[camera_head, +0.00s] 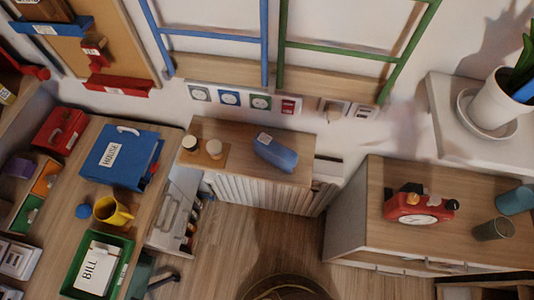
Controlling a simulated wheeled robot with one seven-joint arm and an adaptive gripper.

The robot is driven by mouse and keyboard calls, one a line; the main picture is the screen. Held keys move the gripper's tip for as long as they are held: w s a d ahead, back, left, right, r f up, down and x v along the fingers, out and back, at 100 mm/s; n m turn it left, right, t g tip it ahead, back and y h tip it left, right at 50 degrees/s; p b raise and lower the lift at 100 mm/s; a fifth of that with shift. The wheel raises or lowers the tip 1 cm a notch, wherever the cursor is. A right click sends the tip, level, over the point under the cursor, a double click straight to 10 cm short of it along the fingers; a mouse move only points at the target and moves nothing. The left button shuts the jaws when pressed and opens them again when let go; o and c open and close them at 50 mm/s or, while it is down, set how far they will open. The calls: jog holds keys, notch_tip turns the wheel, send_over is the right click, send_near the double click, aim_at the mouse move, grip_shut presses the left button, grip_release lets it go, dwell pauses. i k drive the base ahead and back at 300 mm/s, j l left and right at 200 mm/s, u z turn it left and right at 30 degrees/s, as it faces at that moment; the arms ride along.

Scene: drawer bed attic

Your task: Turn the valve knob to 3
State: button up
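I cannot make out a valve knob or any numbers on one in this view. A white ribbed front (245,193), which looks like a radiator or slatted cover, stands under a wooden top (240,147) in the middle. Pale and dark parts sit at its right end, too small to tell what they are. My gripper is not in view.
A desk with a blue binder (121,157) and a yellow mug (112,211) stands left. A cabinet (372,225) with a red clock (418,207) stands right. Blue (214,34) and green (340,45) ladders lean above.

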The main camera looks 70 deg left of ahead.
aim_at(209, 178)
jog(key=k+j+u, duration=0.1)
jog(key=u, duration=2.25)
jog(key=i+j, duration=0.05)
